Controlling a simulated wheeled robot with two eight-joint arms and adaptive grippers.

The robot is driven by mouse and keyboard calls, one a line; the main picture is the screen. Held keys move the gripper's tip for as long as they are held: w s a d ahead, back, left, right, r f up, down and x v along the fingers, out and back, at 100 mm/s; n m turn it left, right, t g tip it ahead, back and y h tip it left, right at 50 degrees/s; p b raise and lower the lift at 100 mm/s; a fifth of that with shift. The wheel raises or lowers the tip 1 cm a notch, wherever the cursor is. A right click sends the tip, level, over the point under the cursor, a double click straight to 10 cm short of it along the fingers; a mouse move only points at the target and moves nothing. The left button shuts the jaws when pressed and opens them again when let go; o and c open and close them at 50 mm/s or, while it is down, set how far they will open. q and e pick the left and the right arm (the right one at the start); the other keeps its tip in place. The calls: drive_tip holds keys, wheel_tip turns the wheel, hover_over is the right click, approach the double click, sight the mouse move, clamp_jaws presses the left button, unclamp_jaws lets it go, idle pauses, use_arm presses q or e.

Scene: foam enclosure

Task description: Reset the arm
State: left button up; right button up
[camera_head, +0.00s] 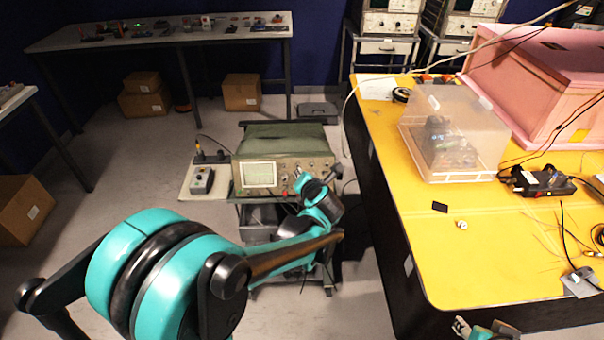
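My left arm, teal and black, comes in from the lower left and reaches to the middle of the view, in front of a green oscilloscope (283,160) on a cart. Its far end overlaps the oscilloscope's right side in the picture; I cannot make out gripper fingers there. A small part of my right arm, teal with a pale tip (462,326), shows at the bottom edge, by the near edge of the yellow table (470,265). Whether it holds anything is not clear.
The yellow table bears a clear plastic box (455,130), a pink foam enclosure (540,75), a black device (538,181) and loose cables. A grey box with a knob (201,181) lies left of the oscilloscope. Cardboard boxes (241,92) stand under the back table.

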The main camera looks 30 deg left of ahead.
use_arm(q)
drive_tip(key=shift+s, duration=0.1)
idle(0.4)
drive_tip(key=d+r+m+t+h, duration=0.2)
drive_tip(key=d+r+m+t, duration=0.25)
drive_tip(key=r+m, duration=0.4)
drive_tip(key=d+r+m+t+h, duration=0.35)
drive_tip(key=d+r+m, duration=0.3)
drive_tip(key=r, duration=0.25)
drive_tip(key=s+d+f+m+h, duration=0.25)
drive_tip(key=d+m+h, duration=0.35)
drive_tip(key=m, duration=0.4)
drive_tip(key=s+d+f+m+g, duration=0.4)
drive_tip(key=s+f+m+g, duration=0.2)
drive_tip(key=s+f+m, duration=0.15)
drive_tip(key=s+a+f+m+g+y, duration=0.3)
drive_tip(key=s+a+f, duration=0.3)
drive_tip(key=s+f, duration=0.2)
drive_tip(key=s+g, duration=0.1)
drive_tip(key=s, duration=0.1)
drive_tip(key=shift+s+a+f+y, duration=0.25)
drive_tip(key=shift+s+f+y, duration=0.1)
